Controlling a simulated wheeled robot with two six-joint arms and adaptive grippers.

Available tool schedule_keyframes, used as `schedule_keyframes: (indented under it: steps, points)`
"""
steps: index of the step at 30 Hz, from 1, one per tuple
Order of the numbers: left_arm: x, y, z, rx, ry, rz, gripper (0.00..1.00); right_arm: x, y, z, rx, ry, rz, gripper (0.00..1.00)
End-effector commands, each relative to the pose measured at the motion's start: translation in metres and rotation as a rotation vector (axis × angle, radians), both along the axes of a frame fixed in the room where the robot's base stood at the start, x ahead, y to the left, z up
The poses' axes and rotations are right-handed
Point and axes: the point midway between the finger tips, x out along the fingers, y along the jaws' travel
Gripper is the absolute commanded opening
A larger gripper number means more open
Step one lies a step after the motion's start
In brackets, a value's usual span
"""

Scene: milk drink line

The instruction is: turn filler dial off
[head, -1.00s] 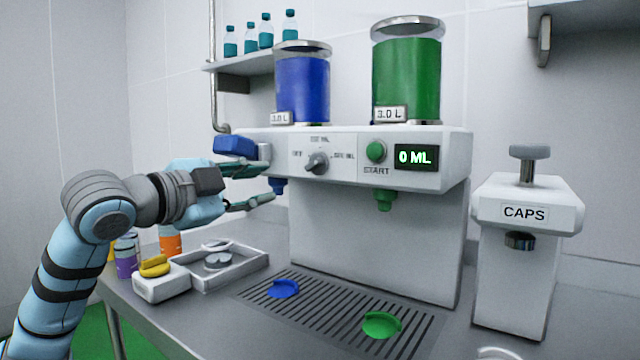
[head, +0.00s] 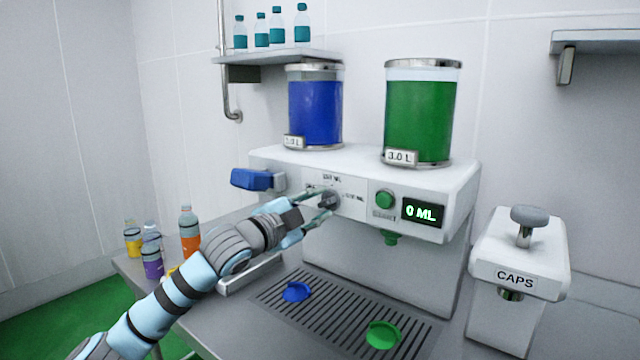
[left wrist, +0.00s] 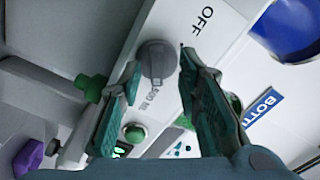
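The filler dial (head: 328,200) is a grey knob on the white filler's front panel. In the left wrist view the dial (left wrist: 157,60) lies between my fingertips, with the word OFF on the panel above right and a volume label below it. I cannot tell surely which mark the dial points to. My left gripper (head: 320,206) is at the dial; in the left wrist view its teal fingers (left wrist: 160,66) are spread on either side of the dial, with gaps showing. My fingers partly cover the dial and its labels in the head view. My right gripper is not in view.
The green start button (head: 384,198) and the display (head: 423,213) reading 0 ML are right of the dial. A blue lever (head: 251,179) sticks out at left. A drip grate (head: 340,312) lies below, with a caps machine (head: 518,270) at right.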

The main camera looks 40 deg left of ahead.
Motion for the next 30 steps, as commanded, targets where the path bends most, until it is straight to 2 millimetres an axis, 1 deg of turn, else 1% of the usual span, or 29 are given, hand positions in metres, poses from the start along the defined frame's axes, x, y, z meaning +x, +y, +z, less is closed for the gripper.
schedule_keyframes:
  steps: [1,4,11,12,17,18,20,21,30]
  points:
    - [0.0035,-0.0011,0.0011,-0.003,0.0,-0.002,0.31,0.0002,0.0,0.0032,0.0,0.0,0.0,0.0]
    - [0.0076,-0.0018,-0.0012,0.001,0.002,-0.004,0.31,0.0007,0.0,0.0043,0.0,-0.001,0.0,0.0]
    - [0.0085,-0.002,-0.003,0.003,0.003,-0.004,0.31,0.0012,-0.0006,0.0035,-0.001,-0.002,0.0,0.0]
    - [0.0084,-0.0019,-0.003,0.003,0.003,-0.004,0.28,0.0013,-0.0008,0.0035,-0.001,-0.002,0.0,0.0]
    - [0.0083,-0.0019,-0.0029,0.003,0.003,-0.004,0.02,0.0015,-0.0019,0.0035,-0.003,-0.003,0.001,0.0]
    - [0.0083,-0.0019,-0.0029,0.003,0.003,-0.004,0.0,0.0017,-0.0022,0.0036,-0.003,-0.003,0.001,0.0]
    - [0.0084,-0.002,-0.003,0.003,0.003,-0.004,0.0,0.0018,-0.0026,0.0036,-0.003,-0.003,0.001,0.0]
    - [0.0084,-0.0059,-0.0027,0.001,0.002,-0.006,0.0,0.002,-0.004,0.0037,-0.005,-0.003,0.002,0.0]
    - [0.0085,-0.0023,-0.0029,-0.032,0.004,-0.004,0.0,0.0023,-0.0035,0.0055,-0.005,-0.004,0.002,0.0]
